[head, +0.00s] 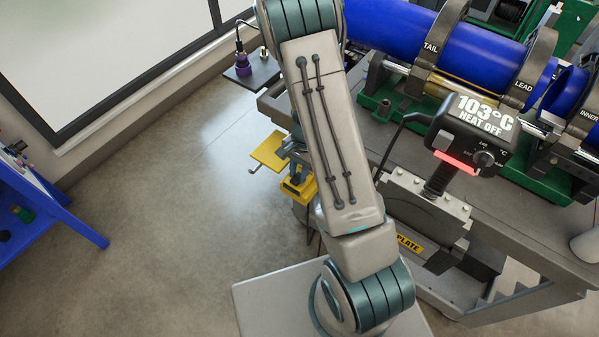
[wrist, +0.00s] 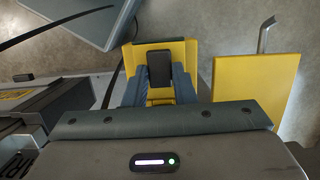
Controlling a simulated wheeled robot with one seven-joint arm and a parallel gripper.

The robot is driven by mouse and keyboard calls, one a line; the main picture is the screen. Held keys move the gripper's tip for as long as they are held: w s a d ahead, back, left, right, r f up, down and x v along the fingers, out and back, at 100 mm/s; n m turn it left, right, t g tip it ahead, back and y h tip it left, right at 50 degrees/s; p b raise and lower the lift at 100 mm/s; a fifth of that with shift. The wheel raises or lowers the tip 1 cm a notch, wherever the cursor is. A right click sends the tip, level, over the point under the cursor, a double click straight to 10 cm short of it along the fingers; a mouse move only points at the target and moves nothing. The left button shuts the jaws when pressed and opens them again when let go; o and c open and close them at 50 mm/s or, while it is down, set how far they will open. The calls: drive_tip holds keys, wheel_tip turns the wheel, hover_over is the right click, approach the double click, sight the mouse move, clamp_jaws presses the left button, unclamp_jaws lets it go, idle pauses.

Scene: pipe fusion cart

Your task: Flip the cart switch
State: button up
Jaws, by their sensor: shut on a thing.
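The cart switch appears as a black block (wrist: 159,66) on a yellow housing (wrist: 186,50) in the wrist view. My gripper (wrist: 160,76) has its two blue-grey fingers on either side of the black block, shut on it. Which way the switch is set cannot be told. In the head view the yellow housing (head: 298,189) shows at the cart's left side, partly hidden behind my arm. The black block is not visible there.
A yellow plate (wrist: 256,84) with a metal handle sits right of the housing in the wrist view. The grey cart (head: 395,145) carries blue pipes (head: 455,55) in clamps and a heater display (head: 483,113) reading 103°C, HEAT OFF. A blue stand (head: 45,215) is far left; floor between is clear.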

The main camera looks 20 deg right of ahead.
sight(299, 175)
drive_tip(key=shift+s+a+t+h, duration=0.2)
drive_tip(key=shift+t+h, duration=0.3)
drive_tip(key=shift+h, duration=0.2)
drive_tip(key=o, duration=1)
drive_tip(key=shift+r, duration=0.1)
drive_tip(key=r, duration=1.3)
drive_tip(key=shift+w+d+r+p, duration=0.3)
drive_tip(key=shift+d+r+p, duration=0.05)
drive_tip(key=shift+r+p, duration=0.05)
